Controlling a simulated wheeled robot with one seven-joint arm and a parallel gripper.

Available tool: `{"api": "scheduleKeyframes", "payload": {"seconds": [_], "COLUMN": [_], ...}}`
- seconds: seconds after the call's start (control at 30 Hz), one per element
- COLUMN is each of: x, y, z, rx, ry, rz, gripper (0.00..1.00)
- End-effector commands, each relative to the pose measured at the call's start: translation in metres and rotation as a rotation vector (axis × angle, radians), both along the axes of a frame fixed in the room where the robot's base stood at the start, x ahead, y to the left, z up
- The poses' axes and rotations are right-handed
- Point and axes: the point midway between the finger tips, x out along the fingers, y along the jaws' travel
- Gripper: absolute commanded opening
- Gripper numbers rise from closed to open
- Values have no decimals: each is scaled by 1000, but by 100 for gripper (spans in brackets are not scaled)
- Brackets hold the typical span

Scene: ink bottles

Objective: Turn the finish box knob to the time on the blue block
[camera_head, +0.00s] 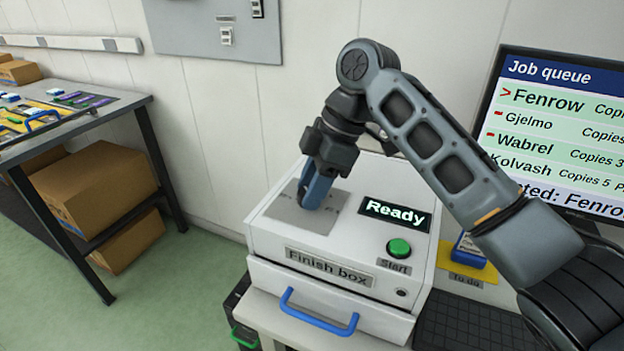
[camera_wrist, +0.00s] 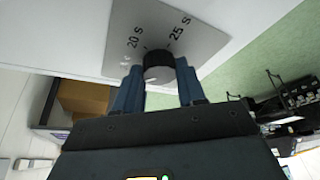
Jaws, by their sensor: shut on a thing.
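The white finish box (camera_head: 345,255) has a grey dial plate (camera_head: 300,215) on its sloped top, a "Ready" display and a green Start button (camera_head: 398,247). My gripper (camera_head: 316,190) reaches down onto the plate and hides the knob in the head view. In the wrist view the dark round knob (camera_wrist: 158,66) sits between my two blue fingers, and my gripper (camera_wrist: 159,80) is shut on it. The marks "20 s" and "25 s" show on the plate beyond the knob; its exact setting is unclear. A blue block (camera_head: 468,246) is partly hidden behind my arm; its time is not readable.
The blue block stands on a yellow "To do" mat (camera_head: 462,268). A job queue screen (camera_head: 560,130) is at the right, with Fenrow at the top. The box's drawer has a blue handle (camera_head: 318,312). A side table (camera_head: 70,130) with trays stands at the left, cardboard boxes below.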

Motion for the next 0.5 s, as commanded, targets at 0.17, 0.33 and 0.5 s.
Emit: {"api": "scheduleKeyframes", "payload": {"seconds": [0.17, 0.33, 0.5], "x": [1, 2, 3], "y": [1, 1, 2], "z": [1, 0, 0], "rx": [0, -1, -1], "ry": [2, 3, 2], "rz": [167, 327, 475], "gripper": [9, 9, 9]}}
